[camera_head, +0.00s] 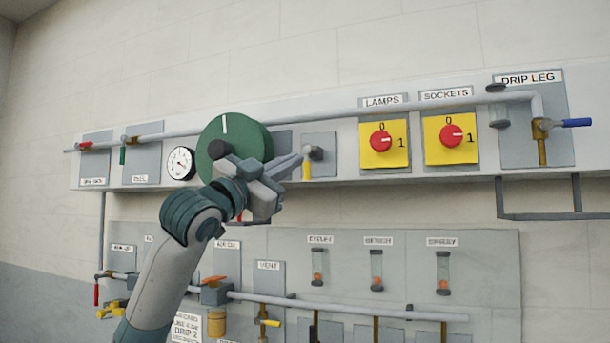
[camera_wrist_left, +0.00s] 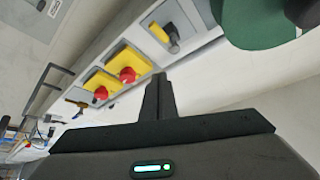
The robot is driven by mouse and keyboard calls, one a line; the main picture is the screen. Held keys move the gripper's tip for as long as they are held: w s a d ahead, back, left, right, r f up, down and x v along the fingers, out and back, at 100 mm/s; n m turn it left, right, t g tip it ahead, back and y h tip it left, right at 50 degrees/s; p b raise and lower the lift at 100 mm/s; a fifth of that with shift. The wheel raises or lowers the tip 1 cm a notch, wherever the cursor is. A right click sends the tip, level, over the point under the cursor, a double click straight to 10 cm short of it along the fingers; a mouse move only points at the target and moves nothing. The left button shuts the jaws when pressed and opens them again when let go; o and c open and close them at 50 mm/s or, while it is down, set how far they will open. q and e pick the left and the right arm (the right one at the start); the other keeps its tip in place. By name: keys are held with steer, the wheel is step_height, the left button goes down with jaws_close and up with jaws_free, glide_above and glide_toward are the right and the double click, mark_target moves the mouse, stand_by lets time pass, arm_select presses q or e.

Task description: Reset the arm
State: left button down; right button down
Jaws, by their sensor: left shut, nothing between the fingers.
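My left gripper (camera_head: 296,161) is in front of the wall panel in the head view, its arm rising from the bottom left. Its fingers are together with nothing between them, and they point right toward a small yellow-handled valve (camera_head: 307,168). I cannot tell whether the fingertips touch that valve in the head view. In the left wrist view the shut fingers (camera_wrist_left: 159,92) stand apart from the yellow handle (camera_wrist_left: 159,32). A green disc (camera_head: 240,136) with a dark knob is behind the wrist, partly covered by it. My right gripper is in neither view.
The upper panel holds a round gauge (camera_head: 181,163), a LAMPS switch (camera_head: 371,154), a SOCKETS switch (camera_head: 440,150) and a blue-handled drip-leg valve (camera_head: 577,122). A bracket rail (camera_head: 540,216) juts out at right. The lower panel (camera_head: 490,270) carries pipes, valves and sight tubes behind my forearm.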

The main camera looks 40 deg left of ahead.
arm_select(q)
steer(key=shift+s+a+f, duration=0.1)
steer(key=shift+s+a, duration=0.3)
steer(key=shift+s, duration=0.05)
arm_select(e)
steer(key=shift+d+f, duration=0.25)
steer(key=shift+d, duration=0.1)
arm_select(q)
steer(key=shift+d, duration=0.15)
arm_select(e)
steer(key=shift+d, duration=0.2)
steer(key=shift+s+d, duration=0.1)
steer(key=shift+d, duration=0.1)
